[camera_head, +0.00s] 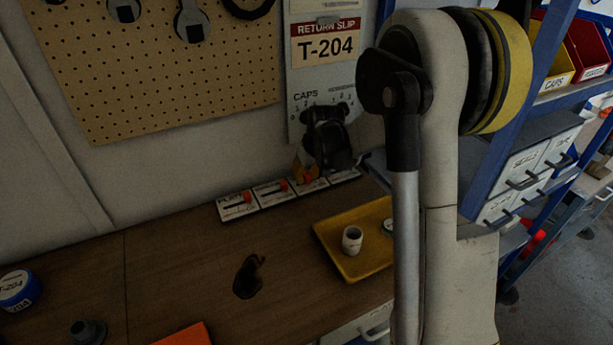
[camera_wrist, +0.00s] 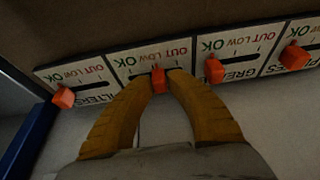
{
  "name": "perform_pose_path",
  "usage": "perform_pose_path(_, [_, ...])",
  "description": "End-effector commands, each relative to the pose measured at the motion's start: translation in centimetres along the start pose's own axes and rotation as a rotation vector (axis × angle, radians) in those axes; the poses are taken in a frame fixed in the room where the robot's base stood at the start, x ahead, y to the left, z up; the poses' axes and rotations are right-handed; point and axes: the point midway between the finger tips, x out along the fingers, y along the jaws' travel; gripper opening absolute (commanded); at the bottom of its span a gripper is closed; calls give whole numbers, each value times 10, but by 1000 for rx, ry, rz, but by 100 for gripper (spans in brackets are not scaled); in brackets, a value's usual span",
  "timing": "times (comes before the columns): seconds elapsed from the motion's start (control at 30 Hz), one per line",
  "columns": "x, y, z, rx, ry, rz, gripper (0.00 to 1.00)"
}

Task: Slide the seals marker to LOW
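The stock strip is a row of small white marker panels along the wall at the back of the bench. In the wrist view, an orange marker (camera_wrist: 158,80) sits in the slot of the second panel from the left, near its LOW word. My gripper (camera_wrist: 160,77) has its two yellow-brown fingertips close on either side of this marker and looks shut on it. The fingers hide this panel's name, so I cannot read whether it says seals. In the head view, my gripper (camera_head: 306,172) is at the third panel from the left, largely hidden by my wrist.
Other orange markers stand at the grease panel (camera_wrist: 237,72), the filters panel (camera_wrist: 83,95) and the far right panel. A yellow tray (camera_head: 345,262) with a white cup (camera_head: 352,239) lies in front of the strip. A dark object (camera_head: 248,277) lies on the bench (camera_head: 185,275).

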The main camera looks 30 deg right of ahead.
Motion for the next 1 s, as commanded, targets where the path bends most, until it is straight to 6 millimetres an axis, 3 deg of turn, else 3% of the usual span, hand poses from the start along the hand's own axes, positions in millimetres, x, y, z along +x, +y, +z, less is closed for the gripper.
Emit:
perform_pose_path(0.57, [0, 6, 0, 0, -1, 0, 0])
perform_pose_path(0.6, [0, 6, 0, 0, -1, 0, 17])
perform_pose_path(0.67, [0, 6, 0, 0, -1, 0, 36])
perform_pose_path(1.0, [-2, 6, 0, 0, 0, 0, 38])
